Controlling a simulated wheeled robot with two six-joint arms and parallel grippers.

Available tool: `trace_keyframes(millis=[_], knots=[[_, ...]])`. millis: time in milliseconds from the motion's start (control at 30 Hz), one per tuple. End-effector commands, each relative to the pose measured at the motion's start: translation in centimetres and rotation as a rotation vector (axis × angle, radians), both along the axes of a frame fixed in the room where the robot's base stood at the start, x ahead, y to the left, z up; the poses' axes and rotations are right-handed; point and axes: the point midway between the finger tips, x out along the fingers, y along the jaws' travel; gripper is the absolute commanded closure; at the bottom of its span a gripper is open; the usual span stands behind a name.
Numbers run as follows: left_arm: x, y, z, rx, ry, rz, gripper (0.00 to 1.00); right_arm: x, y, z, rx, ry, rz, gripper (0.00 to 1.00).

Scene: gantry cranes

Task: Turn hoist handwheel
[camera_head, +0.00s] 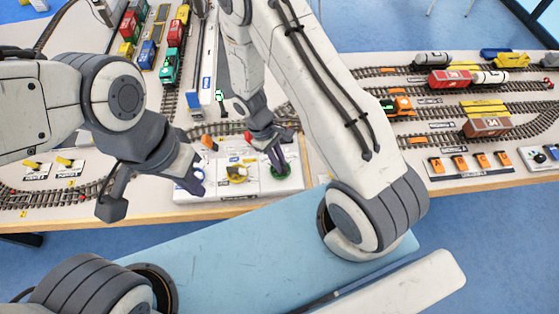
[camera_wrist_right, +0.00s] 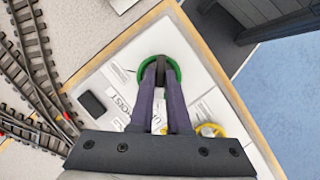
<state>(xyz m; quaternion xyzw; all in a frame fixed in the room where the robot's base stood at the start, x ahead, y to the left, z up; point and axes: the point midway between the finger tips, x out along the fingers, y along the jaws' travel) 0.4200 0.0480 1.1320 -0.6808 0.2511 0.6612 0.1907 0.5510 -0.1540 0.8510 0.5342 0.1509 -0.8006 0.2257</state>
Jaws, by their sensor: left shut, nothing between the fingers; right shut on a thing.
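The green handwheel (camera_head: 287,174) lies on the white control board near the table's front edge. In the right wrist view the wheel's green rim (camera_wrist_right: 142,74) circles my fingertips, beside a label reading HOIST (camera_wrist_right: 121,102). My right gripper (camera_head: 279,167) reaches down onto the wheel and is shut on it; in the right wrist view the fingertips (camera_wrist_right: 160,66) meet at a dark part inside the rim. The fingers hide part of the wheel. My left gripper (camera_head: 194,180) is shut and empty, at the board's left end, apart from the wheel.
A yellow handwheel (camera_head: 237,174) sits on the white board (camera_head: 259,187), between my grippers; it also shows in the right wrist view (camera_wrist_right: 209,130). Tracks with model trains (camera_head: 450,79) lie behind and to the right. An orange-switch panel (camera_head: 470,163) stands at right.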

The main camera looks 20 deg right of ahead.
Motion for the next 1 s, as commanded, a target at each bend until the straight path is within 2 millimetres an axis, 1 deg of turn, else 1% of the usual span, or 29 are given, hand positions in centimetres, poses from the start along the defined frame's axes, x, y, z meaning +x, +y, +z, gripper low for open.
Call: trace_keyframes(millis=[233, 667, 700, 733, 767, 1000], knots=[[0.0, 0.01, -0.08, 0.0, 0.0, 0.0, 1.0, 0.17, 0.05, 0.15, 0.001, -0.004, 0.055, 1.0], [0.01, 0.0, -0.07, 0.0, 0.0, 0.0, 1.0, 0.19, 0.05, 0.17, 0.002, -0.005, 0.062, 1.0], [0.0, 0.01, -0.08, 0.0, 0.0, 0.0, 1.0, 0.19, 0.05, 0.17, 0.001, -0.004, 0.062, 0.7], [0.0, 0.01, -0.08, 0.0, 0.0, 0.0, 1.0, 0.19, 0.05, 0.16, 0.001, -0.004, 0.062, 0.58], [0.0, 0.01, -0.08, 0.0, 0.0, 0.0, 1.0, 0.17, 0.05, 0.16, 0.001, -0.004, 0.061, 0.55], [0.0, 0.0, -0.11, 0.0, 0.0, 0.0, 1.0, 0.07, 0.03, 0.07, 0.001, -0.002, 0.059, 0.55]])
